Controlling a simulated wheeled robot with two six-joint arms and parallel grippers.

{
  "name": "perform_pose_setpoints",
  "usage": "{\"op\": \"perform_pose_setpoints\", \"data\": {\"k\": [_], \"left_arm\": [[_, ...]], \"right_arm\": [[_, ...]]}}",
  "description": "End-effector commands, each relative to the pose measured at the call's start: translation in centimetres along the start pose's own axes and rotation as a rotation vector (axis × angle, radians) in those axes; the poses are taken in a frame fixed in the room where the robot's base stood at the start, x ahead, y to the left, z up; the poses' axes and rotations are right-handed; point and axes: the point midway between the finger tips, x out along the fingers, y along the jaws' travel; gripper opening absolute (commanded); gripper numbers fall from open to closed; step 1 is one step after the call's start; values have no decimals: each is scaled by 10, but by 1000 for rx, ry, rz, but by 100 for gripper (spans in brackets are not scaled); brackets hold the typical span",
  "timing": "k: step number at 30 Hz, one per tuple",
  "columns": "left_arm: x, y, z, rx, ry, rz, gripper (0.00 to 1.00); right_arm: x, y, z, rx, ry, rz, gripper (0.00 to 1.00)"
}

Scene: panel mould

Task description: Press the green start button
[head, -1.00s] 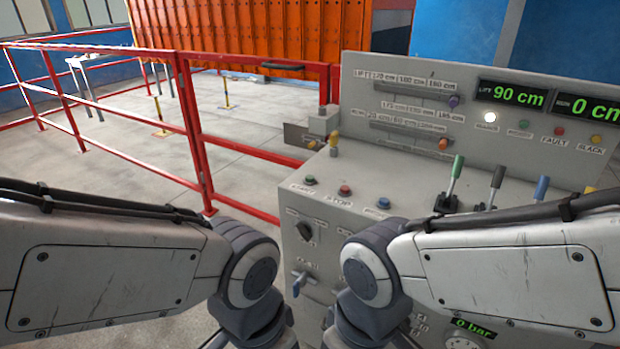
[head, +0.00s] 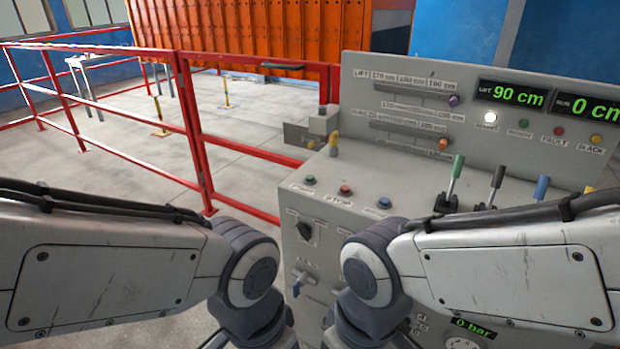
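The green start button (head: 310,180) sits at the left end of a row on the grey console's (head: 400,178) sloped top, with a small label below it. A red button (head: 345,190) and a blue button (head: 384,202) are to its right. Nothing touches the green button. My two arms come in from the left and right at the bottom and bend downward at the middle. Both grippers are below the picture's lower edge, so their fingers are hidden.
Levers with green (head: 456,172), black and blue handles stand on the console's right. A display (head: 511,95) reads 90 cm, and a white lamp (head: 490,117) is lit. A red railing (head: 200,150) runs left of the console. The floor beyond is mostly clear.

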Motion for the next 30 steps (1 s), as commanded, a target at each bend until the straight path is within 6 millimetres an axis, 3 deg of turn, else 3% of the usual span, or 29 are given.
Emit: {"op": "perform_pose_setpoints", "data": {"k": [2,6,30], "left_arm": [[0,0,0,0,0,0,50],[0,0,0,0,0,0,50],[0,0,0,0,0,0,50]], "right_arm": [[0,0,0,0,0,0,50],[0,0,0,0,0,0,0],[0,0,0,0,0,0,0]]}}
